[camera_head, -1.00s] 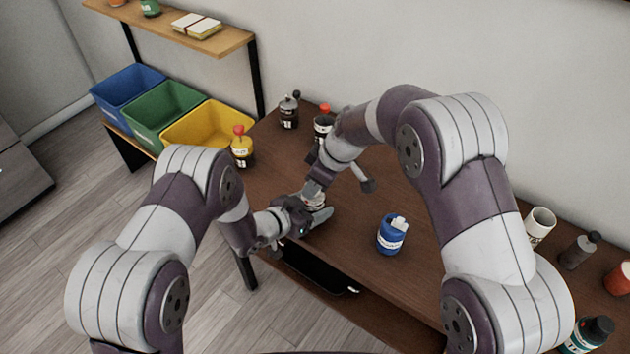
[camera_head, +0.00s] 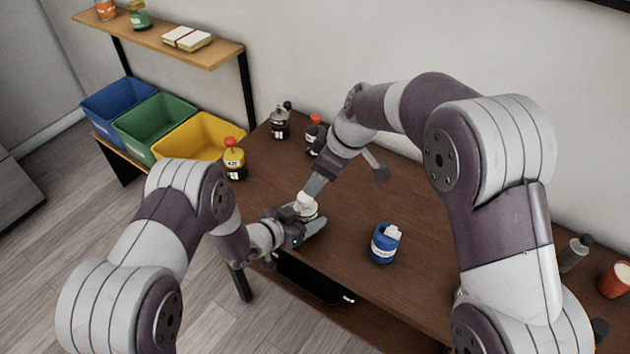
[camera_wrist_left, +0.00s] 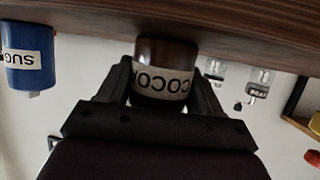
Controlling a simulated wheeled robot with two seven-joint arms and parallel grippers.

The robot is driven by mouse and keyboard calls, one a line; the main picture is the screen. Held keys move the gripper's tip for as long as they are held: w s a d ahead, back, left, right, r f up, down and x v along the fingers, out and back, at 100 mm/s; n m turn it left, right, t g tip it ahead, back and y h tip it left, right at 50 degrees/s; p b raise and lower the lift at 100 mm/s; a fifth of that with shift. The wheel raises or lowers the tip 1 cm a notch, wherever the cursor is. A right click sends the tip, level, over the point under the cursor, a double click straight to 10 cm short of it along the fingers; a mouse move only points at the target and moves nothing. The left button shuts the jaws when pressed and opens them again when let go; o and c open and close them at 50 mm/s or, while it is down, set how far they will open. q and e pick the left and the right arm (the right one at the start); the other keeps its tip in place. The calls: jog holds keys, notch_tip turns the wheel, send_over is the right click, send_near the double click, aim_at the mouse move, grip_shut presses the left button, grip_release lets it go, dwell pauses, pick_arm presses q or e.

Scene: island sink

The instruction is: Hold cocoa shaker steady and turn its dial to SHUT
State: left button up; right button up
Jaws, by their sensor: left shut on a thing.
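The cocoa shaker (camera_head: 306,205) stands on the brown table, and its pale top shows in the camera_head view. In the left wrist view, which looks upside down, its dark brown body with a white COCO label (camera_wrist_left: 164,84) sits between my left fingers. My left gripper (camera_head: 308,222) is shut on the shaker's body from the left. My right gripper (camera_head: 312,187) points down from above, its tip at or just above the shaker's top. I cannot tell whether it touches or how its fingers stand. The dial's marking is too small to read.
A blue sugar container (camera_head: 383,246) stands right of the shaker. The front middle of the table is clear.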

dwell(0.3)
pick_arm(q)
jog(key=o, duration=1.2)
